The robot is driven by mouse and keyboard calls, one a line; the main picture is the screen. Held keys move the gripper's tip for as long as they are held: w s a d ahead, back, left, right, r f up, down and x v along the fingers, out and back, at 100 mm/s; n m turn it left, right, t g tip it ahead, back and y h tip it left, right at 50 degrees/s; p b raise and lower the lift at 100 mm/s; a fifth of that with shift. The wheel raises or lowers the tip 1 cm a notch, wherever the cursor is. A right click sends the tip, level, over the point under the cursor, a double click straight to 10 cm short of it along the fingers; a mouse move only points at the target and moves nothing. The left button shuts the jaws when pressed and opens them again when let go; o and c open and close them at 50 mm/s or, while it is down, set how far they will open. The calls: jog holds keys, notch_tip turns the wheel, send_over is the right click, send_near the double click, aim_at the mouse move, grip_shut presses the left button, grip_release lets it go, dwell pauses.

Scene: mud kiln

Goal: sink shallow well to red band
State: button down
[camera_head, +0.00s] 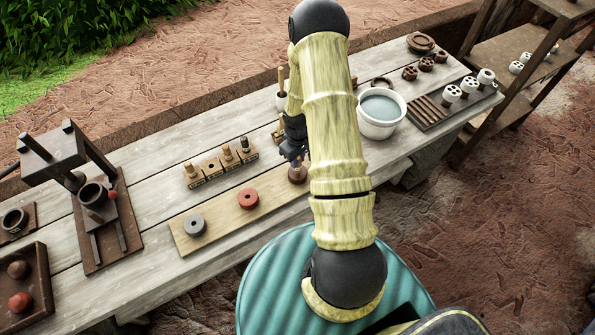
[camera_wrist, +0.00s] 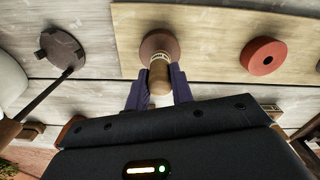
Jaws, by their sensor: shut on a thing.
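The tool stands over a brown round piece (camera_wrist: 160,43), also visible in the head view (camera_head: 297,174). The tool's far end meets or hides the middle of this piece; I cannot tell how deep it is. A dark-edged pale collar shows on the tool, but no red band can be made out. A red ring-shaped piece (camera_head: 248,198) and a grey one (camera_head: 195,225) lie on the same pale board (camera_head: 222,212), each with a central hole.
Wooden blocks (camera_head: 220,164) holding several upright tools stand behind the board. A white bucket of water (camera_head: 380,110) stands to the right. A dark wooden press (camera_head: 92,195) and a tray with balls (camera_head: 22,288) are at left. My arm hides part of the table.

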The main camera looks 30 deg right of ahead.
jog(key=shift+r, duration=0.15)
jog(key=shift+r+p, duration=2.55)
jog(key=shift+r, duration=0.85)
